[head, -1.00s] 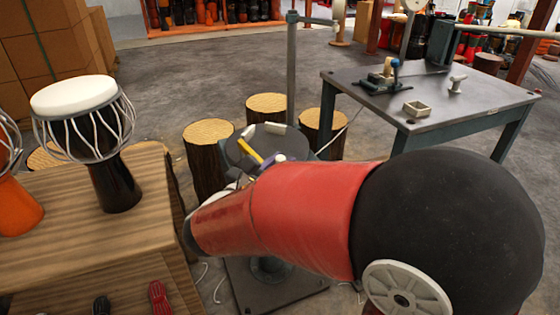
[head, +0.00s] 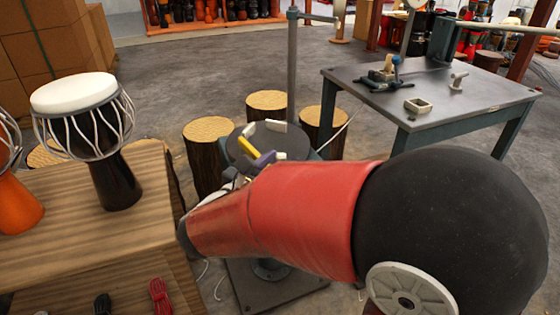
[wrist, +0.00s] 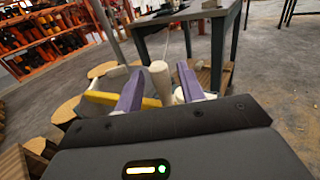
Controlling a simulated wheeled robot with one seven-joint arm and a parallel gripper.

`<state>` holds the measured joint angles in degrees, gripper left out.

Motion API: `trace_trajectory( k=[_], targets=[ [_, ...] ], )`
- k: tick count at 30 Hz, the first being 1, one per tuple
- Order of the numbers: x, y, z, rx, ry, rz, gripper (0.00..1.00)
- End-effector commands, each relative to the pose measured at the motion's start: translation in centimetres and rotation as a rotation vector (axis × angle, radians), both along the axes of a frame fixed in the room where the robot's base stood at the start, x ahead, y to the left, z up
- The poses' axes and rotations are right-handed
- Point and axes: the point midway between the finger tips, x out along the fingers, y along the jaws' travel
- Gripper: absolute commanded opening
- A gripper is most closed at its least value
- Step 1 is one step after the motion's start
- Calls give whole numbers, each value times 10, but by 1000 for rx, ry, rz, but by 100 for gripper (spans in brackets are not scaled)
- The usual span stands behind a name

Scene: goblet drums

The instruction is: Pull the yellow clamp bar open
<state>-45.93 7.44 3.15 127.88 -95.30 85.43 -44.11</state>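The yellow clamp bar (head: 248,145) lies across the dark round top of a stand (head: 235,147). In the wrist view the yellow bar (wrist: 102,98) runs from the left to behind the left finger. My gripper (wrist: 160,88) has two purple fingers spread apart. A pale rounded peg (wrist: 160,78) shows between them, beyond or at the fingertips; I cannot tell whether they touch it. In the head view a purple finger of my gripper (head: 264,160) is at the bar's near end, and my red arm hides the rest.
Log stools (head: 208,130) stand around the stand, close to a grey upright pole (head: 291,70). A metal table (head: 440,100) with small fixtures is at the right. A wooden bench (head: 75,225) with a white-topped goblet drum (head: 115,170) is at the left.

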Motion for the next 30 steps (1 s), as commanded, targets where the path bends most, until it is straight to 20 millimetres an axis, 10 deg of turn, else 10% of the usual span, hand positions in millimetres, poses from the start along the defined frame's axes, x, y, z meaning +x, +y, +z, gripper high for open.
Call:
trace_trajectory(
  k=[12, 30],
  targets=[
    [-52, 35, -1, 1, 0, 2, 39],
    [-56, 27, -1, 31, 7, -27, 39]
  ],
)
